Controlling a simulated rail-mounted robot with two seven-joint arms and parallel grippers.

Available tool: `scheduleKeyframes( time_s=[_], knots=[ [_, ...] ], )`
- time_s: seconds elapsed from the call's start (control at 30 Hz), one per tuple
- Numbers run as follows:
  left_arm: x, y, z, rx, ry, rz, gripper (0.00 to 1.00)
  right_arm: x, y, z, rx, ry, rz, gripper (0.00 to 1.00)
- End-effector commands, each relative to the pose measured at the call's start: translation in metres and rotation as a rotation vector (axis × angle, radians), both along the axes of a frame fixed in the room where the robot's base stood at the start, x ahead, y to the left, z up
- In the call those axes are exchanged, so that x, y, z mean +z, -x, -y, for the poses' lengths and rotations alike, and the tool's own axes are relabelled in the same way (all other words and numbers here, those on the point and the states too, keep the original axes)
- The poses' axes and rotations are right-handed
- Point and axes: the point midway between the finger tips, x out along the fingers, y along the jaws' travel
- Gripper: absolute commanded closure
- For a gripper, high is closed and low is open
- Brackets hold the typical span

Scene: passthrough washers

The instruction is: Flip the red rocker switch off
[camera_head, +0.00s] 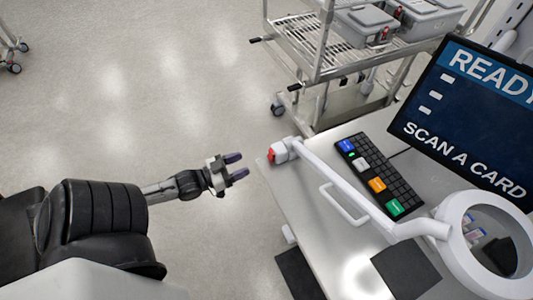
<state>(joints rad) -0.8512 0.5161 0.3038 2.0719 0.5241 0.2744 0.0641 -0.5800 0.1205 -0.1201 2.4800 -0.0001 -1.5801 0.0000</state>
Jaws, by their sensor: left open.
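A small red switch (271,154) sits on the left end of the white base of a magnifier lamp (345,190), at the table's left edge. Whether the rocker is on or off is too small to tell. My left gripper (238,165) comes in from the left, open and empty, with its dark fingertips pointing right toward the red switch. A short gap shows between the fingertips and the switch in the picture. My right gripper is not in view.
The white table (310,225) holds a black keypad (375,170) with coloured keys and a screen (470,110) reading "SCAN A CARD". The lamp's ring (448,222) is at the lower right. A metal cart (335,75) with grey boxes stands behind.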

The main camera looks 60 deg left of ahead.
Motion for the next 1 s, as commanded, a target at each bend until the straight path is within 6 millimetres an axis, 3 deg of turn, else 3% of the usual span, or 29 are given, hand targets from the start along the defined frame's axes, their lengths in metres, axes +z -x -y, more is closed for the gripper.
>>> scheduleKeyframes(
  time_s=[0.2, 0.5, 1.0],
  knots=[
    [0.001, -0.042, 0.001, -0.001, -0.001, 0.004, 0.47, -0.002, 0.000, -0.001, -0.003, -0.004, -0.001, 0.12],
    [0.000, -0.080, 0.002, -0.001, -0.002, 0.000, 0.47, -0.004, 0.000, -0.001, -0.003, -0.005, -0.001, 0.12],
    [0.000, -0.095, 0.003, -0.001, -0.002, -0.002, 0.47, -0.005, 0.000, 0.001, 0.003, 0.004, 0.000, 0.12]
  ],
)
